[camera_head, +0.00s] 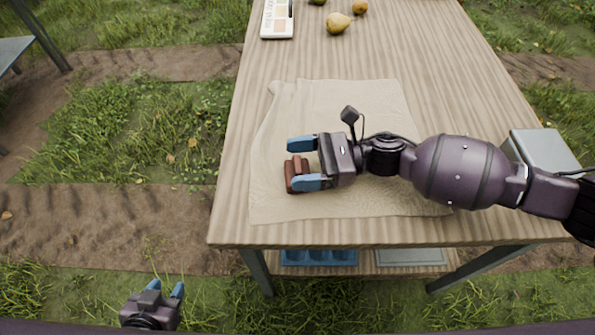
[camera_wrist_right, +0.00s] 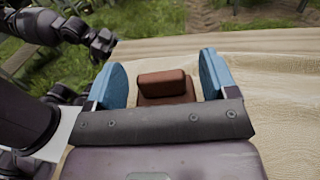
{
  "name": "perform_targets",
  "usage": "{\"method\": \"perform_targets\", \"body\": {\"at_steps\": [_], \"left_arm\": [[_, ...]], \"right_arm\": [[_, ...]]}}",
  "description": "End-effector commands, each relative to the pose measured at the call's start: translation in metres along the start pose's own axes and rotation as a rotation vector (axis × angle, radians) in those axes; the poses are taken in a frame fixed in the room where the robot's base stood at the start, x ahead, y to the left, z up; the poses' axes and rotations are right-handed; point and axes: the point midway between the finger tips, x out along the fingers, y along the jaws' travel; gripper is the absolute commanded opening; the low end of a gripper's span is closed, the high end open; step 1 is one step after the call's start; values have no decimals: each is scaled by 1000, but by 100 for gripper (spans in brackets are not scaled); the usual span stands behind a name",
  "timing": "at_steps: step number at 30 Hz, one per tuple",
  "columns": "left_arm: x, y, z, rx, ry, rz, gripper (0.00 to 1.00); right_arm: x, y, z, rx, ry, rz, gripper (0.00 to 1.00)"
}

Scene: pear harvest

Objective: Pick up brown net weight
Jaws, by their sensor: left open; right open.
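The brown net weight (camera_head: 290,174) is a small reddish-brown block with a raised narrower top, resting on the beige cloth (camera_head: 280,115) on the table. In the right wrist view the brown net weight (camera_wrist_right: 166,88) stands between the two blue fingers, with a gap on each side. My right gripper (camera_head: 303,163) is open around it, low over the cloth; one finger overlaps the weight in the head view. The right gripper (camera_wrist_right: 165,85) hides the weight's near lower part in the wrist view. My left gripper (camera_head: 164,289) is open and empty, off the table at the lower left.
The wooden table (camera_head: 400,55) has clear room behind the cloth. A grey box (camera_head: 543,152) stands at the right edge. Blue and grey containers sit on the shelf below.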

Motion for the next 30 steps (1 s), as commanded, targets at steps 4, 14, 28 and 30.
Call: {"method": "perform_targets", "body": {"at_steps": [4,14,28,30], "left_arm": [[0,0,0,1,0,0,43],[0,-2,0,9,-1,1,43],[0,-2,0,7,-1,0,43],[-1,-2,-1,5,1,0,43]], "right_arm": [[6,0,0,-2,1,0,79],[6,0,0,-1,1,0,57],[6,0,1,-1,0,0,16],[6,0,3,-2,0,0,16]]}}
